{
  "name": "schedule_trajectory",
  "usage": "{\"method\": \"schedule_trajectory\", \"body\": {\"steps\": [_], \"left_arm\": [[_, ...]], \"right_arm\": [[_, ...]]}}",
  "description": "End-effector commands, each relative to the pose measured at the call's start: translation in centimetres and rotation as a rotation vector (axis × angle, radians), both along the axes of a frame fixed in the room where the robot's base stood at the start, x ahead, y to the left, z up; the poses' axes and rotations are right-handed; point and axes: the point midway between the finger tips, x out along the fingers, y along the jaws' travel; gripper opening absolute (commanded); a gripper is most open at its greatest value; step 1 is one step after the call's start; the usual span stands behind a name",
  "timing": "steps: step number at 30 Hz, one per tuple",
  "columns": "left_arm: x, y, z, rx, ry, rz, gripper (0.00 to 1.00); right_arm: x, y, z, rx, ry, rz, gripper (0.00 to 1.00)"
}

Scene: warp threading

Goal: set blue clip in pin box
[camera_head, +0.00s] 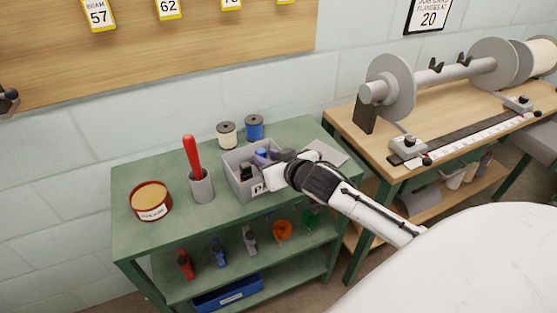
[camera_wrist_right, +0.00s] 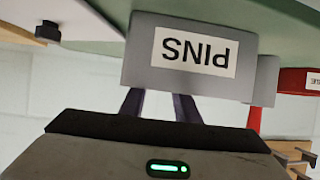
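The grey pin box (camera_head: 243,182) stands on the green table; its PINS label faces the right wrist view, upside down (camera_wrist_right: 140,60). Dark and blue pieces lie in the box. One blue piece (camera_head: 261,153) shows inside, but I cannot tell whether it is the clip. My right gripper (camera_head: 279,157) is at the box's right side, with its fingers reaching over the opening. In the right wrist view two dark fingers (camera_wrist_right: 160,104) stand apart, with their tips hidden behind the box wall. Any held thing is hidden. A blue clip-like tool (camera_head: 218,251) is on the shelf below.
A red-handled tool stands in a grey cup (camera_head: 201,187) left of the box, beside a red round tin (camera_head: 150,201). White (camera_head: 226,134) and blue (camera_head: 254,127) spools stand behind. A wooden bench (camera_head: 440,120) with a roller is at right. The table's front left is clear.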

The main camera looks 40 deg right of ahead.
Motion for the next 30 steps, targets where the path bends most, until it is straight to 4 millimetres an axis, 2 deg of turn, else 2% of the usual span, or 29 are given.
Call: {"method": "schedule_trajectory", "body": {"steps": [9,16,18,20,23,24,27,30], "left_arm": [[-0.1,0.0,0.4,0.000,0.002,0.000,0.31],[-0.1,0.0,0.4,0.001,0.003,0.000,0.31],[-0.1,0.0,0.4,0.001,0.003,0.000,0.31],[-0.1,0.0,0.4,0.001,0.003,0.000,0.31],[-0.1,0.0,0.4,0.001,0.003,0.000,0.31],[-0.1,0.0,0.4,0.000,0.002,0.000,0.31],[-0.1,0.0,0.4,0.000,0.002,0.000,0.31],[-0.1,0.0,0.5,0.000,0.002,0.000,0.31]], "right_arm": [[-6.1,0.9,2.9,0.000,0.002,0.001,0.29],[-8.9,1.2,4.3,0.001,0.001,0.000,0.29],[-9.3,1.4,4.0,0.001,0.008,0.002,0.29],[-10.0,1.9,2.6,0.002,0.032,0.017,0.29],[-12.0,4.0,-2.4,0.010,0.111,0.069,0.29],[-13.3,5.3,-5.0,0.015,0.149,0.099,0.29],[-17.3,9.2,-11.3,0.031,0.237,0.183,0.29],[-21.5,13.1,-16.0,0.047,0.299,0.256,0.29]]}}
